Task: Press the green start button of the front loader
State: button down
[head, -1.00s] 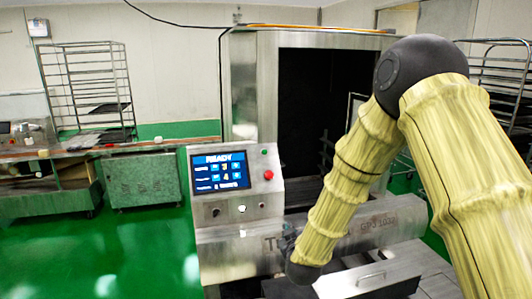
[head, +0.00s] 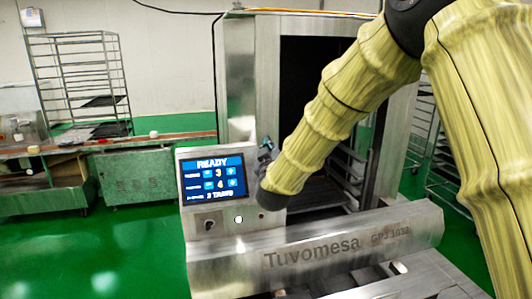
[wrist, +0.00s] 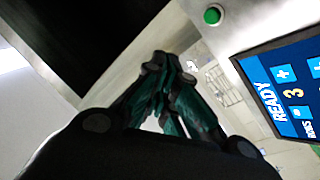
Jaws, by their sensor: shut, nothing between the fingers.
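The front loader (head: 315,250) is a steel machine lettered Tuvomesa, with a control panel at its left front. Its green start button (wrist: 212,15) is a round cap on the panel's steel face, in the upper right of the wrist view. In the head view my arm and gripper hide it. My gripper (wrist: 168,62) is shut and empty. Its fingertips are left of and below the button in the wrist view, apart from it in the picture. In the head view my gripper (head: 266,150) shows only partly, by the panel's upper right corner.
The panel's blue screen (head: 213,180) reads READY and lies beside the button in the wrist view (wrist: 290,85). A dark open chamber (head: 310,100) stands behind. Green floor is clear at front left.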

jog(key=shift+r, duration=0.35)
jog(key=shift+d, duration=0.15)
jog(key=shift+w+d, duration=0.1)
jog(key=w+a+f+b, duration=0.2)
jog(key=w+f, duration=0.3)
jog(key=w, duration=0.1)
jog(key=shift+w, duration=0.4)
jog(key=shift+w+f, duration=0.15)
jog(key=shift+f, duration=0.1)
dwell(1.2)
jog(key=shift+w+a+f+b, duration=0.1)
jog(key=shift+w+b, duration=0.1)
jog(key=shift+b, duration=0.15)
